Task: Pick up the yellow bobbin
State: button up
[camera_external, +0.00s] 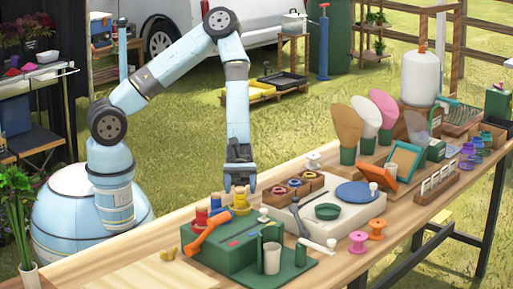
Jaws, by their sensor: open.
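The yellow bobbin (240,202) stands upright at the back edge of the green box (217,251), next to a blue bobbin (215,203) and a red bobbin (201,217). My gripper (240,189) points straight down directly over the yellow bobbin. It is open, and its fingertips are near the bobbin's top, one to each side in the picture. I cannot tell whether they touch it or how far they reach around it.
An orange tool (207,231) lies across the green box. Wooden trays (293,187) with small spools and a pale case (330,220) stand to the right. The table's left end (150,275) is mostly clear.

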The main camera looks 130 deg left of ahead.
aim_at(240, 193)
jog(key=shift+r+x, duration=0.15)
jog(key=shift+x, duration=1.4)
jog(key=shift+r+x, duration=0.1)
jog(key=shift+x, duration=1.45)
jog(key=c, duration=1)
